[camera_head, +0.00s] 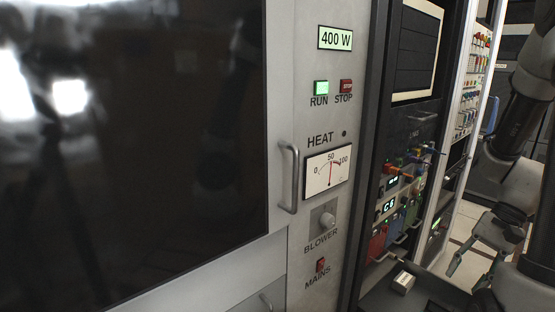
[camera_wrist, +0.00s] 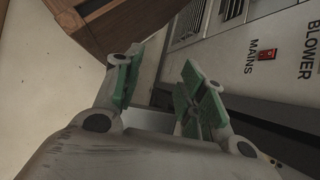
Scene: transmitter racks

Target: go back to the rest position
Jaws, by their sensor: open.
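My gripper (camera_head: 468,268) is at the lower right of the head view, with the arm coming down from the right edge. It is to the right of the racks and apart from the front panels. In the wrist view my gripper (camera_wrist: 160,88) shows two green-padded fingers spread apart. Nothing is between them.
A handle (camera_head: 288,178) sticks out. A brown wooden piece (camera_wrist: 100,22) shows in the wrist view.

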